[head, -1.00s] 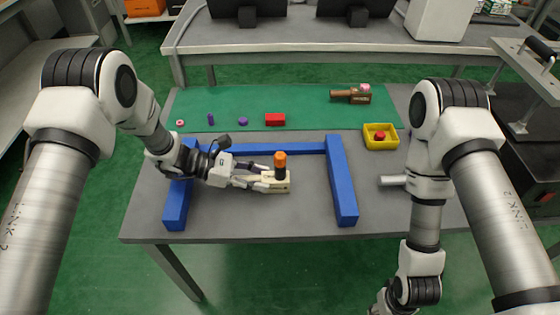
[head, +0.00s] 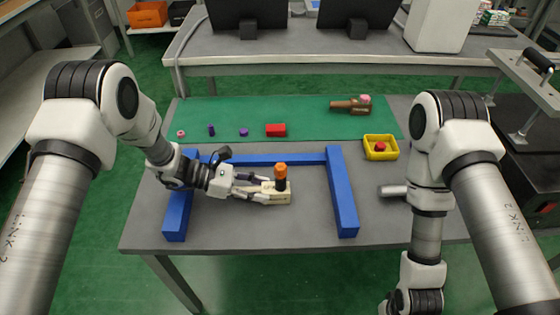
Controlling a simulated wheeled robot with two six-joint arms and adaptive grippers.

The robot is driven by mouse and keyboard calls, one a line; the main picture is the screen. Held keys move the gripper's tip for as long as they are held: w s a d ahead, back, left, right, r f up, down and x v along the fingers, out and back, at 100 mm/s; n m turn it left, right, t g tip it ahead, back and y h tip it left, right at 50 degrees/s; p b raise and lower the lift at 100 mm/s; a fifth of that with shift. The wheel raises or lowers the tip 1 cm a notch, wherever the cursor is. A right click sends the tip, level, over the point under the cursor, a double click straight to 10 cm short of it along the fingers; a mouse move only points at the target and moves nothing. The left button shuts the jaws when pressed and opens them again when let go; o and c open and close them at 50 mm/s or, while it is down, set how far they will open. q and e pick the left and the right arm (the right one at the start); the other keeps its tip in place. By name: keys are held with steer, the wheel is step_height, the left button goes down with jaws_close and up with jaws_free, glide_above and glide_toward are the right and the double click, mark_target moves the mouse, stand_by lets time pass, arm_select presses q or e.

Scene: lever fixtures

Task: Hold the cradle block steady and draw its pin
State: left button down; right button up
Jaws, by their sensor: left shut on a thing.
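The cradle block (head: 279,197) is a small cream block on the grey table, inside the blue frame. Its pin (head: 281,172) stands upright in it, with an orange top over a dark lower part. My left gripper (head: 264,190) comes in from the left and is shut on the block's left end, low down beside the pin. The exact finger contact is small in the picture. My right arm hangs at the right, bent down past the table's front edge. Its gripper is out of view.
A blue three-sided frame (head: 342,195) surrounds the block, open towards me. A green mat (head: 310,115) behind bears a red block (head: 276,130), small purple pieces and a brown tool (head: 350,106). A grey cylinder (head: 391,191) lies right.

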arm_select(q)
steer(key=c, duration=0.6)
jaws_free()
